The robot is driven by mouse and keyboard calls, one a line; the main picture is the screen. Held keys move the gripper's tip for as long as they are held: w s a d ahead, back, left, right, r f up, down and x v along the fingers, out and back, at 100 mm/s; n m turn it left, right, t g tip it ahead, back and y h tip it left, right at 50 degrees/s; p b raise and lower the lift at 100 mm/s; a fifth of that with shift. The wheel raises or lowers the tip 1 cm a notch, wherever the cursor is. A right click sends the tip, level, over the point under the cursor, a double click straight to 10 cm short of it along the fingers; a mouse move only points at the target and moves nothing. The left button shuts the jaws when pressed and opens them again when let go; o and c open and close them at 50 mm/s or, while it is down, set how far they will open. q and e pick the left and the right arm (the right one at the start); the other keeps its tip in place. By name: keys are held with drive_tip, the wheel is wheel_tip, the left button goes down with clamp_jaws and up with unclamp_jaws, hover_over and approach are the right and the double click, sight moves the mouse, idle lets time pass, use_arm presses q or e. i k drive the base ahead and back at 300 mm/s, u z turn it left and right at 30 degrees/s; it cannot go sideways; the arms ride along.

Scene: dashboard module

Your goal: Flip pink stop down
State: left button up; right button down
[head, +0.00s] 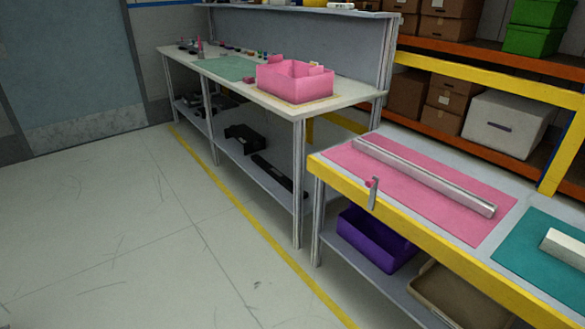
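The likely pink stop (373,193) is a small grey upright piece with a pink knob on its left side, near its top. It stands at the yellow front edge of the right-hand bench, in front of the pink mat (430,222). It points upward, with its lower part against the yellow edge. Neither of my grippers shows in the head view, so nothing is seen touching the stop.
A long metal bar (425,178) lies across the pink mat. A teal mat (530,248) with a pale block (566,246) is to the right. A pink bin (295,84) stands on the farther workbench. A purple bin (375,240) is below. Floor at left is clear.

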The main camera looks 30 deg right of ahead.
sight(370, 195)
drive_tip(key=z, duration=0.25)
drive_tip(key=i, duration=1.45)
drive_tip(key=z, duration=0.8)
